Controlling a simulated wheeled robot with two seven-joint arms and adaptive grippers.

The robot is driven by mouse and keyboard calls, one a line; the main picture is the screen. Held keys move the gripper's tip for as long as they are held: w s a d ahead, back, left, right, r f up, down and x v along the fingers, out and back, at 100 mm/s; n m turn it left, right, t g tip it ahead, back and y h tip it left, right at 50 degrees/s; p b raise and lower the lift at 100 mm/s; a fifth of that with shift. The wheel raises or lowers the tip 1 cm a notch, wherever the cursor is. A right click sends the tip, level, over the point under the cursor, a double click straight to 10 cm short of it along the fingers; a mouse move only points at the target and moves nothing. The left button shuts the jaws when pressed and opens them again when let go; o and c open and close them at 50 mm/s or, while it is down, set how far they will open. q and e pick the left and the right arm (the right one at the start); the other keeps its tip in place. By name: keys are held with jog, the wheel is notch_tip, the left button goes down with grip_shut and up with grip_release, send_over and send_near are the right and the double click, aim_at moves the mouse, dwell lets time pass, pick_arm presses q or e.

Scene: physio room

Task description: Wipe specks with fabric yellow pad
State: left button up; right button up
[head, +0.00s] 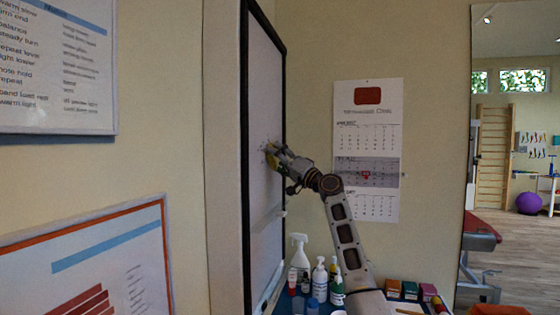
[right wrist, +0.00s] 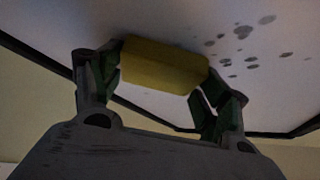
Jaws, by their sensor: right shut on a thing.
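My right gripper (head: 275,156) is at the whiteboard (head: 266,95), which hangs on the wall with a black frame and is seen at a steep angle in the head view. In the right wrist view my right gripper (right wrist: 160,85) is shut on the yellow fabric pad (right wrist: 163,64), one finger at each end. The pad lies at the board's surface; whether it touches is hard to tell. Dark grey specks (right wrist: 243,32) show on the board to the right of the pad. In the head view a few small specks (head: 264,147) show beside the gripper. My left gripper is not in view.
Below the board, a blue surface holds a white spray bottle (head: 299,250), several smaller bottles (head: 319,278) and small coloured boxes (head: 409,290). A calendar (head: 367,150) hangs on the wall to the right. Framed charts (head: 60,65) hang at the left.

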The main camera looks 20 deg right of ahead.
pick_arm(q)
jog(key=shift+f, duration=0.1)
pick_arm(e)
jog(key=shift+s+a, duration=0.2)
jog(key=shift+s, duration=0.1)
